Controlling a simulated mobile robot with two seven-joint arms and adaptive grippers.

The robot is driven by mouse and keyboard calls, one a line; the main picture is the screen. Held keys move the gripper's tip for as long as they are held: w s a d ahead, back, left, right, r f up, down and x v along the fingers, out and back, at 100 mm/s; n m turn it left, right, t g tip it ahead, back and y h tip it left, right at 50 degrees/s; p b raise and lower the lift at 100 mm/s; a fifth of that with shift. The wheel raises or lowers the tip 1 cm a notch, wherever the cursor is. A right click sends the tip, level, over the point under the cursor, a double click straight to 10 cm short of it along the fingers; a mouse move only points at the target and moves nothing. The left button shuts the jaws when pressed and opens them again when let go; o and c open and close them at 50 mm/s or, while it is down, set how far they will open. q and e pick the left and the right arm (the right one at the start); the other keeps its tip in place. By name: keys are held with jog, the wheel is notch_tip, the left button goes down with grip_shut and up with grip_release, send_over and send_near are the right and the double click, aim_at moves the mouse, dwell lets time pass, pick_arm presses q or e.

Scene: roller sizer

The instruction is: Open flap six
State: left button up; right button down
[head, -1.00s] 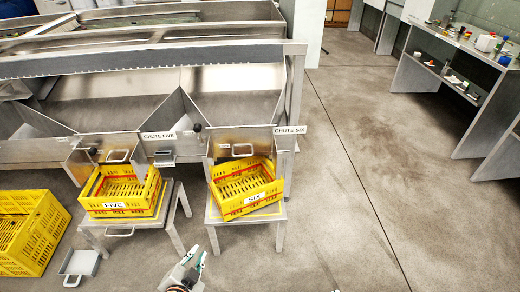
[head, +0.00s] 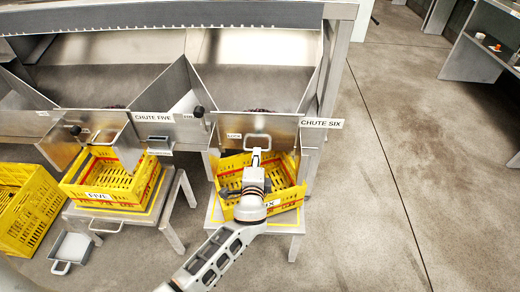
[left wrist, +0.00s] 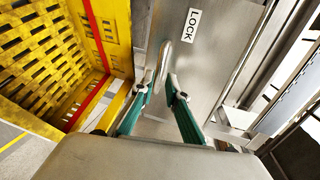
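Flap six (head: 284,139) is a metal panel at the front of chute six, beside the sign CHUTE SIX (head: 321,123). It stands closed across the chute mouth. It has a metal loop handle (head: 258,137) and a LOCK label (head: 234,136). My left gripper (head: 256,154) reaches up to the handle from above the crate. In the left wrist view, its green-backed fingers (left wrist: 166,72) are spread apart at the handle (left wrist: 189,26), near the flap face (left wrist: 222,40). Contact with the handle is unclear. My right gripper is not in view.
A yellow crate (head: 229,169) sits on a stand under the flap, partly behind my left arm. A black knob (head: 198,111) stands left of flap six. Crate five (head: 98,180) is on its stand to the left. The floor at right is clear.

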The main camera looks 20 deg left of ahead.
aim_at(257, 138)
pick_arm(q)
jog(key=x, duration=0.4)
jog(key=shift+s+f+b, duration=0.1)
jog(key=shift+f+b, duration=0.2)
jog(key=shift+b, duration=0.05)
jog(key=shift+w+a+r, duration=0.1)
jog(key=shift+w, duration=0.1)
grip_shut()
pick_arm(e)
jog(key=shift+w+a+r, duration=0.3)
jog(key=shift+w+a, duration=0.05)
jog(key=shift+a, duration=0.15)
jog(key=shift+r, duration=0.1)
